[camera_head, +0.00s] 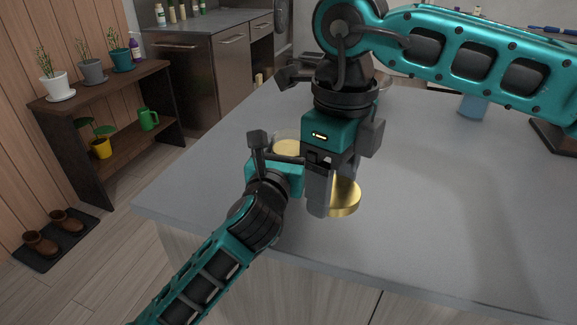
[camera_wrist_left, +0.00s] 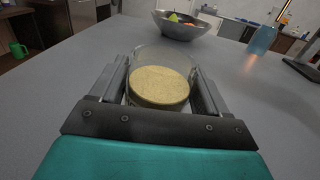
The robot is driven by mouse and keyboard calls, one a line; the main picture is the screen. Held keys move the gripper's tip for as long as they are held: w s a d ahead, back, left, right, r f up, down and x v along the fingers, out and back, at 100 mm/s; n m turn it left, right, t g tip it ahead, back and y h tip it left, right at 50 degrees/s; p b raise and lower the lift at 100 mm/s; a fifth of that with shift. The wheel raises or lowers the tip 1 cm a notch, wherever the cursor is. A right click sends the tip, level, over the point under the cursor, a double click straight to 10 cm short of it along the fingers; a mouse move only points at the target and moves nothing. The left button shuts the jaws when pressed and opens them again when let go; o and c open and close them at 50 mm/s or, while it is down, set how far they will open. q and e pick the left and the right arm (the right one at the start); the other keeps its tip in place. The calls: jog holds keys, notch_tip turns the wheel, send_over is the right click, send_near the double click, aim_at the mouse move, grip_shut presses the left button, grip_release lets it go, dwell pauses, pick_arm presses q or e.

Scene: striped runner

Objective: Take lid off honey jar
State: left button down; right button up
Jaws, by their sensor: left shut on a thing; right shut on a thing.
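The honey jar (camera_head: 287,147) is clear glass with golden honey inside and stands on the grey counter. In the left wrist view the jar (camera_wrist_left: 160,85) sits between both fingers, its top uncovered. My left gripper (camera_head: 280,163) is shut on the jar's sides. My right gripper (camera_head: 329,192) points down and is shut on the round gold lid (camera_head: 345,197). The lid is beside the jar, to its right and nearer the camera, apart from it. Whether the lid touches the counter is hard to tell. The right gripper hides part of the lid.
A metal bowl of fruit (camera_wrist_left: 185,27) stands behind the jar. A blue vessel (camera_head: 473,105) and a dark board (camera_head: 556,137) are at the right. The grey counter (camera_head: 440,200) is clear at front right; its front edge is close to the jar and lid.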

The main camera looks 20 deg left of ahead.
pick_arm(q)
jog(key=shift+f+b, duration=0.3)
jog(key=shift+f, duration=1.15)
jog(key=shift+f, duration=0.15)
grip_release()
